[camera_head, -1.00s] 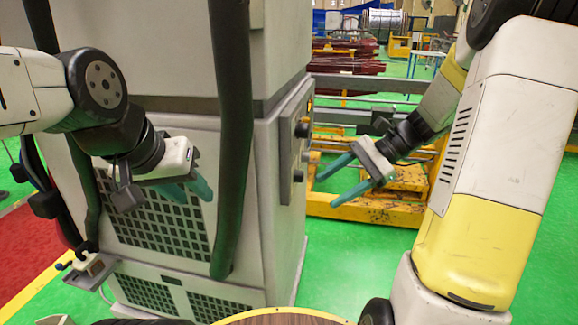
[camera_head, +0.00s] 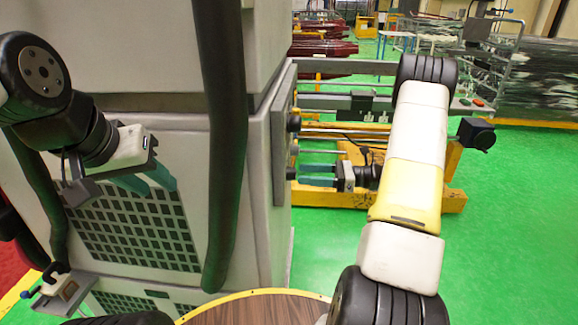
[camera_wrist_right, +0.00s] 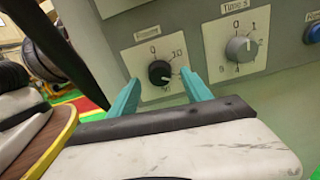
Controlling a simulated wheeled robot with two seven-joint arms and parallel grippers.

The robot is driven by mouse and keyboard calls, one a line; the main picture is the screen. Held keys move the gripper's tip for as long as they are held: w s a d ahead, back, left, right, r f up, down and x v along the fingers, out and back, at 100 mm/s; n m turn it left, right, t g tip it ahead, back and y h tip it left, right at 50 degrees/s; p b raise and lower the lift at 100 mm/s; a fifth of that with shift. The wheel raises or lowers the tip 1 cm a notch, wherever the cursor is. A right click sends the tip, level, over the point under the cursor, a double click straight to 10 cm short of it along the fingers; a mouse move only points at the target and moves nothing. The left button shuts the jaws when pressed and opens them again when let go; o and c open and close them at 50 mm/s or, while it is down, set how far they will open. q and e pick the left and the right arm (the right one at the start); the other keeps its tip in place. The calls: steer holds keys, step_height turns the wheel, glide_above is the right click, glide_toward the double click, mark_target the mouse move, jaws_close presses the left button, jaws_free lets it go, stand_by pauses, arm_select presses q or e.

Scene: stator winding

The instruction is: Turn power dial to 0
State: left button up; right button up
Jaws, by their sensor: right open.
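The power dial is a black round knob (camera_wrist_right: 159,72) on a white label plate with 0 at its top, in the right wrist view. Its pointer appears to face the lower right, away from the 0. My right gripper (camera_wrist_right: 160,95) is open, its two teal fingers pointing at the panel on either side of the knob; contact cannot be told. In the head view the right gripper (camera_head: 304,175) is beside the cabinet's control panel (camera_head: 284,130), seen edge-on. My left gripper (camera_head: 150,183) is open and empty before the cabinet's front grille.
A grey knob (camera_wrist_right: 241,48) labelled Time s sits right of the black one, and a blue button (camera_wrist_right: 317,110) lies further right. A thick dark hose (camera_head: 224,150) hangs before the cabinet (camera_head: 165,125). A yellow-framed machine (camera_head: 330,190) stands behind the right gripper.

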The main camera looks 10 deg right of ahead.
mark_target(291, 174)
steer(key=shift+x, duration=1.35)
jaws_close()
steer(key=n, duration=2.3)
steer(key=shift+s+f+n, duration=0.1)
steer(key=shift+f+n, duration=0.1)
steer(key=shift+n, duration=0.2)
